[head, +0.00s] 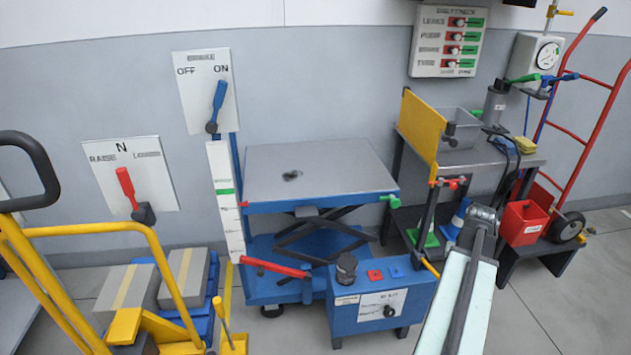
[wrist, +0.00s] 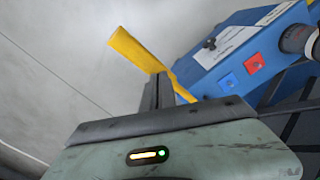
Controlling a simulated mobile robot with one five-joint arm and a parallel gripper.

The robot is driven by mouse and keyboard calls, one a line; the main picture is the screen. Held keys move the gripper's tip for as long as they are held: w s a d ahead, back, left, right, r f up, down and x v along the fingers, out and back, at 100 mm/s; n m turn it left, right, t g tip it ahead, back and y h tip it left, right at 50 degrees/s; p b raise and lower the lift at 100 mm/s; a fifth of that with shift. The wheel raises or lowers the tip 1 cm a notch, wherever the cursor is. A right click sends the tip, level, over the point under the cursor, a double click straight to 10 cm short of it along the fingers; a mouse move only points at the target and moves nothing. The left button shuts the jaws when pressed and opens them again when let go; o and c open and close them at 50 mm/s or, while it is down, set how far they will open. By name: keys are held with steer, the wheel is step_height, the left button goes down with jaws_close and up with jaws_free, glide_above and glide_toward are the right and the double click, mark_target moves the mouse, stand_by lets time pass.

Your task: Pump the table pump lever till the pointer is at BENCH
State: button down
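The blue lift table has a bare grey top (head: 318,170) and stands mid-picture in the head view.
A blue control box (head: 370,312) with red and blue buttons stands at the table's front right; it also shows in the wrist view (wrist: 225,50). A yellow cart (head: 160,325) with grey boxes is at left. A workbench (head: 510,155) and red hand truck (head: 597,85) are at right.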

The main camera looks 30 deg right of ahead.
step_height(320, 180, down, 7)
steer(key=b, duration=0.6)
steer(key=shift+r, duration=0.15)
step_height(320, 180, up, 15)
steer(key=p, duration=1.5)
steer(key=shift+r, duration=0.15)
stand_by(3.3)
step_height(320, 180, up, 6)
steer(key=p, duration=0.6)
stand_by(0.4)
